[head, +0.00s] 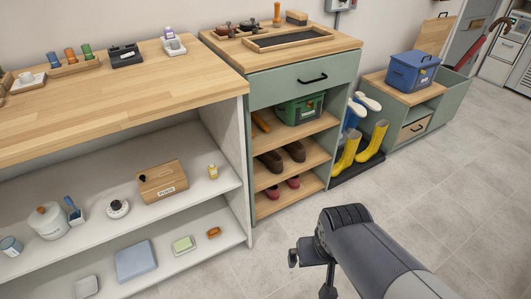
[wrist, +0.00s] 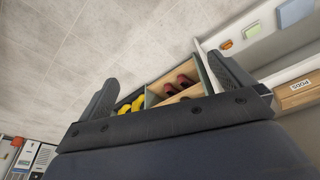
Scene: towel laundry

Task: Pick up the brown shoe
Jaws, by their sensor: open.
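A pair of brown shoes stands on the middle shelf of the green cabinet: a left shoe (head: 270,161) and a right shoe (head: 295,151), side by side. A pair of dark red shoes (head: 273,191) is on the shelf below; a red shoe (wrist: 184,81) also shows in the wrist view. My gripper (head: 310,272) is open and empty over the floor in front of the cabinet, apart from the shoes. Both fingers show spread in the wrist view (wrist: 167,70). The gripper body hides part of the shelves there, and I cannot clearly tell the brown shoes.
A green crate (head: 300,109) and a brown item (head: 260,121) sit on the shelf above the brown shoes. Yellow boots (head: 371,143) stand on a dark mat right of the cabinet. The white shelf unit (head: 246,200) adjoins on the left. The floor (head: 440,210) is clear.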

